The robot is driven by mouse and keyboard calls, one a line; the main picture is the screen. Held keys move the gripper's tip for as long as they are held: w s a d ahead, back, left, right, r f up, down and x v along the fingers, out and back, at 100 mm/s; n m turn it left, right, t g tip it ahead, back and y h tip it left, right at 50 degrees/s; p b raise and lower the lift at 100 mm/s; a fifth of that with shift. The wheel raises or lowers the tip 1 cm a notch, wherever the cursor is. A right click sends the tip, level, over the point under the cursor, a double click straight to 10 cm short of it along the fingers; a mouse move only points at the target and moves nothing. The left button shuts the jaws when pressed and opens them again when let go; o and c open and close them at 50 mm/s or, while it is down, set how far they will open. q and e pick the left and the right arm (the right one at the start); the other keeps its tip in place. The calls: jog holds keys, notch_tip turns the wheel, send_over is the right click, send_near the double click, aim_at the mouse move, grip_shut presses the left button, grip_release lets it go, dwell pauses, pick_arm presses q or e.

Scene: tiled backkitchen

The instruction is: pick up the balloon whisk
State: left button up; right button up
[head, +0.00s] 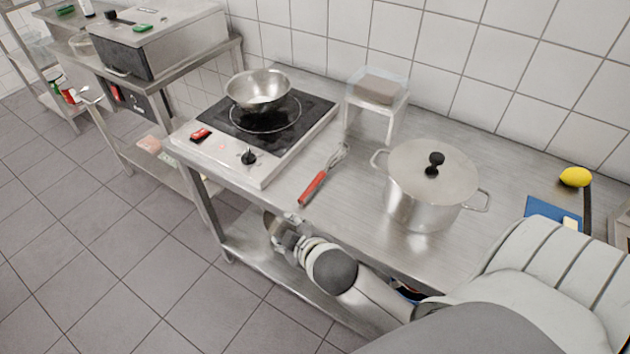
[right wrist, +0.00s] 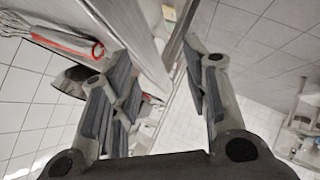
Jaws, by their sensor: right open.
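The balloon whisk (head: 318,182) lies on the steel worktop, between the hob and the lidded pot. Its red handle points towards the front edge and its wire head towards the wall. My right gripper (head: 281,232) is in front of and below the worktop's front edge, near the handle end but apart from it. In the right wrist view its fingers (right wrist: 165,95) are spread with nothing between them. A red-edged shape (right wrist: 72,42) at the upper left there may be the whisk handle; I cannot tell for sure. My left gripper is not in view.
A hob (head: 262,132) with a steel bowl (head: 258,90) stands left of the whisk. The worktop's front edge (head: 340,236) lies between gripper and whisk. A lemon (head: 575,177) is far right.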

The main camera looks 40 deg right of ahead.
jog(key=w+a+r+n+t+y, duration=0.35)
jog(key=w+r+n, duration=0.3)
jog(key=r, duration=0.25)
jog(key=w+a+r+n+t+y, duration=0.3)
jog(key=w+a+r+n+t, duration=0.15)
jog(key=r+n, duration=0.35)
jog(key=a+r+n+g+y, duration=0.2)
jog(key=a+r+n+y, duration=0.4)
jog(key=n+y, duration=0.3)
jog(key=n+g+h, duration=1.4)
jog(key=n+g, duration=0.3)
jog(key=n, duration=1.1)
send_near(315, 183)
jog(key=f, duration=0.3)
jog(key=shift+s+a+f, duration=0.1)
jog(key=shift+s+f, duration=0.15)
jog(key=shift+s, duration=0.05)
notch_tip(315, 183, down, 5)
jog(key=shift+w+a+r+p, duration=0.1)
jog(key=shift+w+a+p, duration=0.05)
jog(key=shift+p, duration=0.9)
jog(key=shift+f, duration=0.5)
grip_shut()
